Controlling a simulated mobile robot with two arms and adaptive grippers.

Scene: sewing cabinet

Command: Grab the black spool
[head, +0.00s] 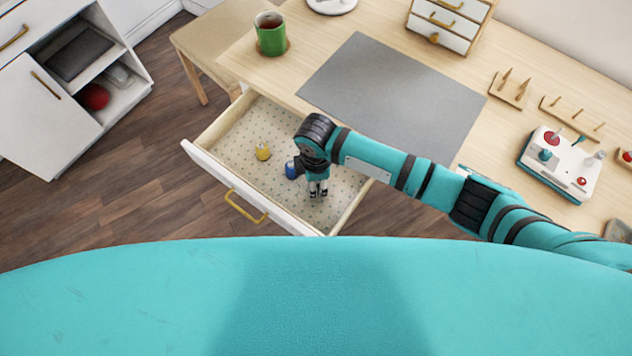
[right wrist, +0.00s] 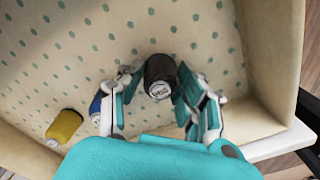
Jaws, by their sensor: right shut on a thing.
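The black spool (right wrist: 160,72) stands between the fingers of my right gripper in the right wrist view, its pale labelled end towards the camera. My right gripper (head: 318,190) reaches down into the open drawer (head: 207,172) in the head view; it also shows in the right wrist view (right wrist: 158,90). It is shut on the black spool. In the head view the spool is mostly hidden by the gripper. I cannot tell whether it still touches the drawer floor. My left gripper is not in view.
The drawer walls surround the gripper. A green mug (head: 271,38) and a grey mat (head: 385,95) are on the tabletop.

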